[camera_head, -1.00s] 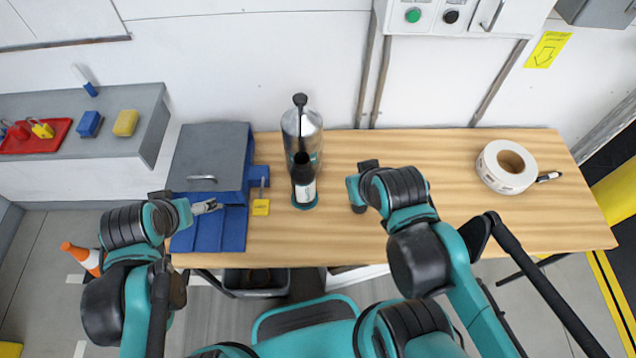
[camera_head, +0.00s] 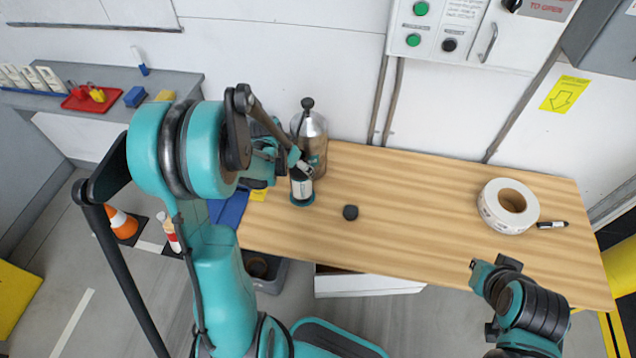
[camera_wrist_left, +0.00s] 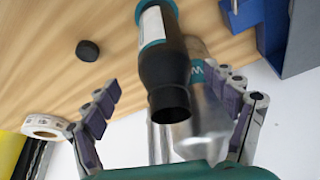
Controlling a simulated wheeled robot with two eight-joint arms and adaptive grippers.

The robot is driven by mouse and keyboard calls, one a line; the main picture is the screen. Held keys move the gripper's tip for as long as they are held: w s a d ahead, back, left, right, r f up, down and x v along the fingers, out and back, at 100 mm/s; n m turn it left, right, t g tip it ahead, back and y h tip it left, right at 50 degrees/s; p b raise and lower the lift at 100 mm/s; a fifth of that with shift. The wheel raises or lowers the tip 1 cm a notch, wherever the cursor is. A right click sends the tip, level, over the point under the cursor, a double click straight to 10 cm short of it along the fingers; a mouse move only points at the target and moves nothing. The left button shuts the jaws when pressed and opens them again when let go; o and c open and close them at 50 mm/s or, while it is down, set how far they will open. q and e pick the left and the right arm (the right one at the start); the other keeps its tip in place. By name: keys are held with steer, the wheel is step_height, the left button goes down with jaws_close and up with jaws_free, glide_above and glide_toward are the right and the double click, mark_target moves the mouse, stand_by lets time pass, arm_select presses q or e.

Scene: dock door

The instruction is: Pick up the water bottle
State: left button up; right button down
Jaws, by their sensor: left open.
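A dark bottle (camera_head: 302,188) with a white label and teal base stands upright on the table. Its black neck points toward the camera in the left wrist view (camera_wrist_left: 163,70). I cannot tell which is the water bottle. My left gripper (camera_head: 300,163) is open beside the bottles' upper parts. In its wrist view the spread fingers (camera_wrist_left: 166,88) flank the dark bottle; contact is unclear. My right gripper (camera_head: 494,268) is near the table's front right edge.
A black cap-like disc (camera_head: 350,212) lies right of the bottles. A white tape roll (camera_head: 508,206) and a marker (camera_head: 552,225) lie farther right. The table's middle (camera_head: 415,200) is clear.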

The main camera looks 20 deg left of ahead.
arm_select(q)
steer(key=b+x, duration=0.2)
steer(key=x, duration=0.4)
steer(key=shift+a+f, duration=0.1)
steer(key=shift+a, duration=0.1)
steer(key=shift+w+f, duration=0.2)
steer(key=shift+f, duration=0.2)
steer(key=c, duration=1.6)
steer(key=shift+r, duration=0.15)
